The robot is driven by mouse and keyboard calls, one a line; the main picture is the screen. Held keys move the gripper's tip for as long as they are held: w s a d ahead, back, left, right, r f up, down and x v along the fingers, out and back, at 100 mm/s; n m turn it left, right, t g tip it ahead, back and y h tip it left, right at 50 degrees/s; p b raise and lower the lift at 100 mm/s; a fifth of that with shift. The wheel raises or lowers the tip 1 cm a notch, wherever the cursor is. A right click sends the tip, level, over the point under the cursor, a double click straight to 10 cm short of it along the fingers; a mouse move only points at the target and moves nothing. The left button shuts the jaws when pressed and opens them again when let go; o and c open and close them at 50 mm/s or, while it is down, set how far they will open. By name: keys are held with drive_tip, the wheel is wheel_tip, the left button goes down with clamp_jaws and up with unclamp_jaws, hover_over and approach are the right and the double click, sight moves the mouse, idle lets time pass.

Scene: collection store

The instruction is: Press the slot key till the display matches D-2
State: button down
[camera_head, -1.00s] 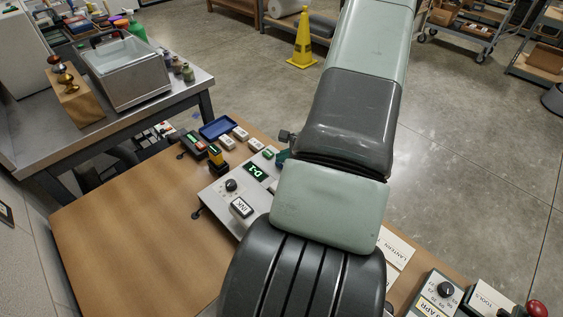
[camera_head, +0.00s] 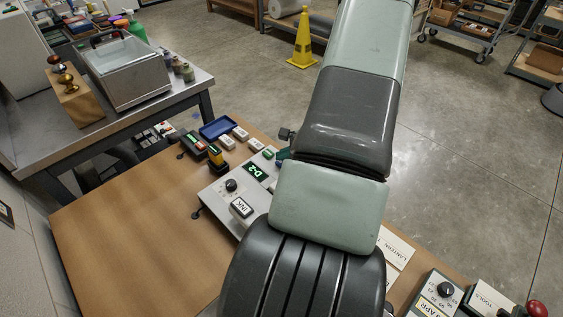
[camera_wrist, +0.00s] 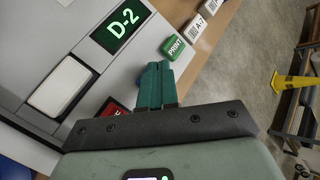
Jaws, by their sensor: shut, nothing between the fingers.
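The grey device (camera_head: 222,190) on the wooden table has a dark display (camera_head: 255,172) that reads D-2 in green. The display also shows large in the wrist view (camera_wrist: 122,24), again reading D-2. My gripper (camera_wrist: 157,72) is shut and empty, its teal fingers together over the device. A blue piece (camera_wrist: 146,76) shows just behind the fingertips, mostly hidden by them; its label cannot be read, and I cannot tell whether the tips touch it. A green PRINT key (camera_wrist: 173,47) is beside the fingertips. A red key (camera_wrist: 111,107) is partly hidden by my gripper.
A white pad (camera_wrist: 60,85) lies left of my fingers. The device also has a black knob (camera_head: 231,185) and an INK block (camera_head: 241,207). Beyond it are white labelled blocks (camera_head: 240,133) and a blue tray (camera_head: 216,128). The left of the table is clear.

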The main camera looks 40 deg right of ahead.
drive_tip(key=shift+r, duration=0.3)
drive_tip(key=shift+r, duration=2.5)
drive_tip(key=w+a+r+n+g+y, duration=0.3)
drive_tip(key=a+r+n+g, duration=0.2)
drive_tip(key=a+r+n, duration=1.35)
drive_tip(key=s+a+r+n+t+h, duration=0.1)
drive_tip(key=s+a+r+n+h, duration=0.3)
drive_tip(key=s+a+r, duration=0.8)
drive_tip(key=s+r+n, duration=0.2)
drive_tip(key=s, duration=0.1)
drive_tip(key=shift+s+t+h, duration=0.2)
drive_tip(key=shift+t+h, duration=0.1)
drive_tip(key=shift+h, duration=0.1)
